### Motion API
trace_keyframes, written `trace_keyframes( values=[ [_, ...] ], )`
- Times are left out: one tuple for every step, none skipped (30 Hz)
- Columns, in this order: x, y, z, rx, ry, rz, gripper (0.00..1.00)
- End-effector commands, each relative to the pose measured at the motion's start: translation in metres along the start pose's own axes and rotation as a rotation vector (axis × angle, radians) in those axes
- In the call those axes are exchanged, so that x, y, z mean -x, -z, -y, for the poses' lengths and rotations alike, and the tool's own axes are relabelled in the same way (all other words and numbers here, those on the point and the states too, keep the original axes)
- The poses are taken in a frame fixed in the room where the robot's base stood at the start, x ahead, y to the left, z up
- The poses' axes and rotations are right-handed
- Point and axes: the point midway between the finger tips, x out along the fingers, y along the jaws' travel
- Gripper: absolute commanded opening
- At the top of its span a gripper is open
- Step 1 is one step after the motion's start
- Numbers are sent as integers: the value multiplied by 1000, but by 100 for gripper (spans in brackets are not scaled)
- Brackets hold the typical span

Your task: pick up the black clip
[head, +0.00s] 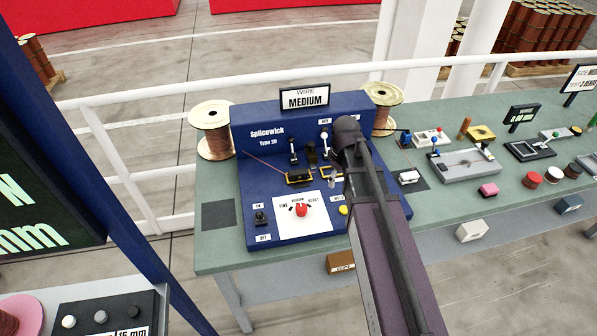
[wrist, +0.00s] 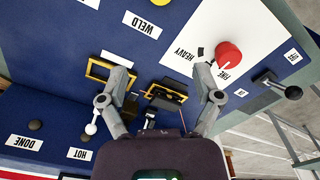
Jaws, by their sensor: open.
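A small black piece (wrist: 167,96), which looks like the black clip, lies at a yellow-edged holder on the blue Splicewick machine (head: 262,213). It also shows in the head view (head: 299,178), left of my gripper (head: 335,182). In the wrist view my gripper (wrist: 161,72) is open and empty, with one finger on each side of the black piece in the picture. I cannot tell how high the fingers are above it. A second yellow frame (wrist: 97,70) lies beside the left finger. My arm hides part of the machine in the head view.
A red knob (head: 301,210) on a white plate and a black lever (head: 260,216) stand at the machine's front. Upright levers (head: 324,142) stand behind the holders. Wire spools (head: 212,130) flank the machine. Trays and small parts cover the green bench (head: 440,202) on the right.

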Motion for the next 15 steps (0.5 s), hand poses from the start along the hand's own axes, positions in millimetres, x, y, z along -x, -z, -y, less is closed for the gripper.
trace_keyframes(
  values=[
    [8,18,-6,78,0,0,83],
    [10,26,-7,126,0,0,83],
    [13,35,-9,190,0,0,83],
    [15,43,-10,238,0,0,83],
    [17,50,-11,286,0,0,83],
    [20,60,-12,350,0,0,83],
    [22,68,-13,397,0,0,83],
    [24,76,-14,446,0,0,83],
    [27,86,-15,510,0,0,83],
    [29,93,-15,558,0,0,83],
    [31,101,-16,604,0,-1,83],
    [33,110,-17,664,0,-1,83],
    [35,116,-17,707,0,-1,83],
    [37,123,-17,747,0,-1,83],
    [39,130,-17,798,0,-1,83]
  ],
)
